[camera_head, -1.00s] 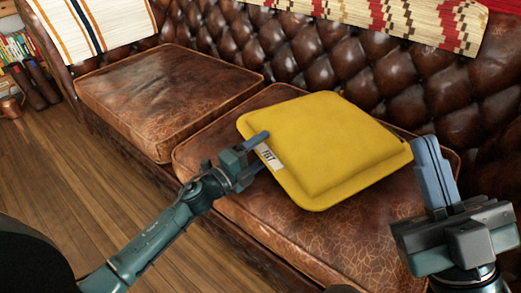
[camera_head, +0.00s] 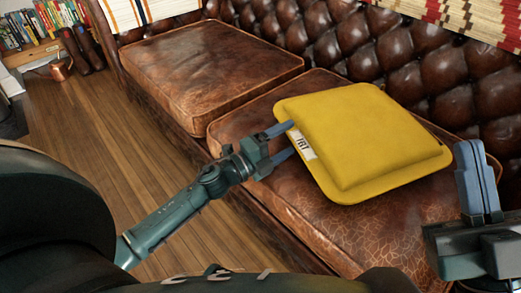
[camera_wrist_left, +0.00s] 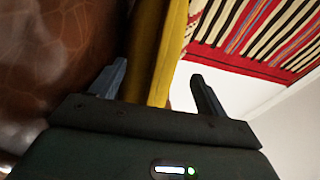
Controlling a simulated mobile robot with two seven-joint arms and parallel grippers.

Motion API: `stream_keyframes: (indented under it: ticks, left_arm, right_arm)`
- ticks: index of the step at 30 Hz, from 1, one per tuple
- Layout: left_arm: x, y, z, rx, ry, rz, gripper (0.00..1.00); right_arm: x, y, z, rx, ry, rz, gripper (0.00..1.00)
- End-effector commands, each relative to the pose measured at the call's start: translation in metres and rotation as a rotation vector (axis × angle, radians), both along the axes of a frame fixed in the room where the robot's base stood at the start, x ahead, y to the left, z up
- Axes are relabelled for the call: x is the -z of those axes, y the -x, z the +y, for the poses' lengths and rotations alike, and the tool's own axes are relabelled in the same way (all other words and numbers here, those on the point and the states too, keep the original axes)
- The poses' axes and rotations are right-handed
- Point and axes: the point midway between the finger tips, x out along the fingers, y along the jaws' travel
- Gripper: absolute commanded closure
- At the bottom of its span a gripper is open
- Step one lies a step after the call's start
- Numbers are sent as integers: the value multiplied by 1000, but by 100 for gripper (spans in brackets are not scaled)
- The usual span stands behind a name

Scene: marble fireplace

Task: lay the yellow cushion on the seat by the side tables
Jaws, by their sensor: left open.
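The yellow cushion (camera_head: 365,140) lies flat on the right-hand brown leather seat (camera_head: 345,232) of the sofa, with a white tag on its left edge. My left gripper (camera_head: 292,139) is open at that tagged edge. In the left wrist view, the cushion's edge (camera_wrist_left: 168,55) shows between the spread fingers of my left gripper (camera_wrist_left: 160,85), with a gap beside it. My right gripper (camera_head: 477,180) is shut and empty at the right, apart from the cushion. The side tables cannot be made out for certain.
Another leather seat (camera_head: 205,65) to the left is bare. The tufted backrest (camera_head: 430,65) rises behind, with striped throws over it. Wooden floor (camera_head: 90,130) lies open in front. A wooden shelf with books (camera_head: 25,30) and a copper pot (camera_head: 59,69) stand at the far left.

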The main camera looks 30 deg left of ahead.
Motion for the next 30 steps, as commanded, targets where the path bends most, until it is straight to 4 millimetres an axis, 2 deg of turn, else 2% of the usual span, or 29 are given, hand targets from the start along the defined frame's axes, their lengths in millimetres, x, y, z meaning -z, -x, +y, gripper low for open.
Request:
stream_keyframes:
  ticks: [1, 6, 12, 18, 30]
  left_arm:
    - [1, 12, 7, -3, 0, 6, 24]
    - [3, 42, 25, -2, 0, 2, 24]
    - [5, 65, 39, 0, 0, -4, 24]
    - [6, 71, 43, -1, 0, -7, 24]
    - [5, 70, 43, -1, 0, -7, 24]
  right_arm:
    - [1, 0, 0, -1, -3, 25, 100]
    - [11, -3, 2, -1, -15, 100, 100]
    - [22, -5, 3, 3, -24, 161, 100]
    - [25, -5, 3, 4, -22, 179, 100]
    - [23, -3, 2, 3, -25, 172, 100]
